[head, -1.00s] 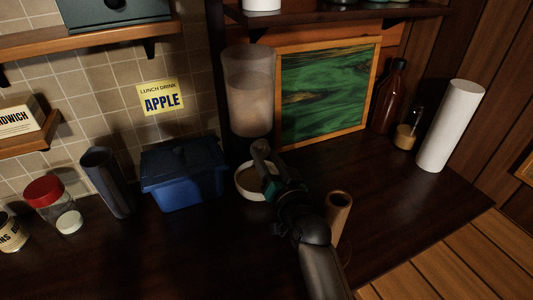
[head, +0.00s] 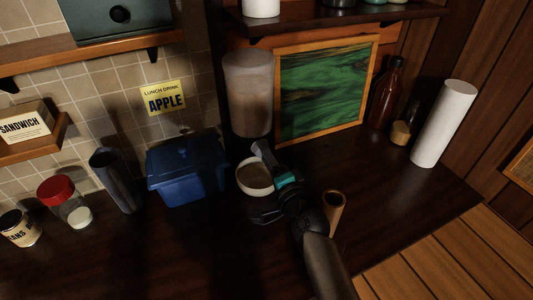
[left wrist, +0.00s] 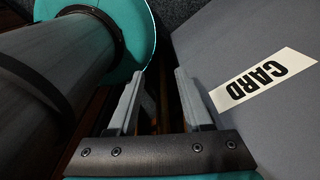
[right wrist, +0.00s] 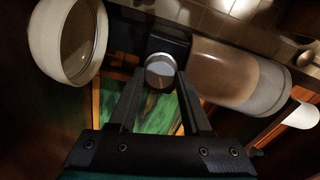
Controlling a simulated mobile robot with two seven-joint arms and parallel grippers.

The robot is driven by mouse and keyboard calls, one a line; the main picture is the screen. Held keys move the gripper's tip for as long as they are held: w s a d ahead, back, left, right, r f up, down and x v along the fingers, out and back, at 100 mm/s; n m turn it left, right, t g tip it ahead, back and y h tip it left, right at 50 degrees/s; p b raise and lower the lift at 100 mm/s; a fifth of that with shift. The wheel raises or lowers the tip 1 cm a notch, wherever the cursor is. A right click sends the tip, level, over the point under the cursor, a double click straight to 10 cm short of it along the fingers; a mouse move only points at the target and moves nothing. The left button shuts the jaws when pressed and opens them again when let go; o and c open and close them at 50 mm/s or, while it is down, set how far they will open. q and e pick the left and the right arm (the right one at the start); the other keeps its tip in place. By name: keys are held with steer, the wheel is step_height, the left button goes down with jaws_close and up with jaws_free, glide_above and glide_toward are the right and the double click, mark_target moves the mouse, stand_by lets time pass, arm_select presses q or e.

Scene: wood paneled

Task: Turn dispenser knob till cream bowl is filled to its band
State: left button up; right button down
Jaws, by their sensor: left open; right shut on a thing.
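The dispenser (head: 247,95) is a clear cylinder, part filled with brownish stuff, at the back of the counter. It also shows in the right wrist view (right wrist: 222,74). Its round metallic knob (right wrist: 160,71) sits between the fingertips of my right gripper (right wrist: 160,85), which is shut on it. In the head view the right gripper (head: 259,150) hides the knob. The cream bowl (head: 243,183) stands below the dispenser with brownish contents; it also shows in the right wrist view (right wrist: 48,40). I cannot make out its band. My left gripper (left wrist: 158,90) is open and empty, away from the dispenser.
A blue lidded box (head: 186,178) stands left of the bowl, then a dark cylinder (head: 115,180) and a red-lidded jar (head: 64,200). A framed green picture (head: 322,90) leans behind. Front-left counter is clear.

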steer(key=m+p, duration=0.1)
steer(key=m, duration=0.9)
steer(key=shift+y, duration=0.4)
steer(key=shift+m, duration=0.3)
steer(key=shift+c, duration=1.7)
jaws_free()
